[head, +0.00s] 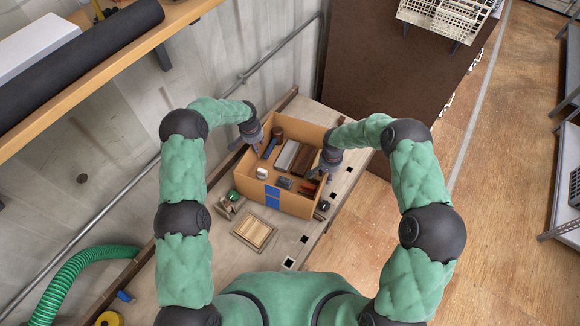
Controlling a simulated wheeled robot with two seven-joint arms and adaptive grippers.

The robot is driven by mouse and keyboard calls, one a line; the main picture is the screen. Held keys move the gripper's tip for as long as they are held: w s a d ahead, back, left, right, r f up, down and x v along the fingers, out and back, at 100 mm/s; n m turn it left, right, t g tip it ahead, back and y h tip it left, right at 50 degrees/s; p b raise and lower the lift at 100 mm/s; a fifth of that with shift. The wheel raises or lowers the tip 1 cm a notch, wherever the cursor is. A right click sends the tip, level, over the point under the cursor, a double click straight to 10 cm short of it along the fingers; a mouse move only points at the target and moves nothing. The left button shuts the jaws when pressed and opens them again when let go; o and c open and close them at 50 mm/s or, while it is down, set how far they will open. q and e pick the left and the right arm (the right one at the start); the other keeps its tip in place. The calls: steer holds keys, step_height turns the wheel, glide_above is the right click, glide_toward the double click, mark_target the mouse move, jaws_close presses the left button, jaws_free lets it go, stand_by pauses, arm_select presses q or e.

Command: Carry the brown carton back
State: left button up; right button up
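The open brown carton (294,204) stands on a light workbench in front of me, with a blue mark on its near wall. Several things lie inside it, among them a blue-handled tool, a grey block, a dark block, a small white item and reddish pieces. My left gripper (257,145) is at the carton's left wall, near its far corner. My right gripper (322,172) is at the right wall. Both point downward at the rim. The fingertips are small and partly hidden, so I cannot tell whether they are shut on the walls.
The workbench (230,260) carries a small wooden tray (254,230) and a green-topped item (232,197) near the carton. A dark brown cabinet (390,70) stands beyond the bench. A shelf (110,66) hangs at upper left. Open wooden floor (510,150) lies to the right.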

arm_select(q)
jaws_close()
arm_select(e)
jaws_close()
arm_select(q)
steer(key=shift+w+r, duration=0.1)
steer(key=shift+r, duration=0.05)
arm_select(e)
steer(key=shift+w+r, duration=0.15)
arm_select(q)
steer(key=shift+r, duration=0.1)
arm_select(e)
steer(key=shift+r, duration=0.1)
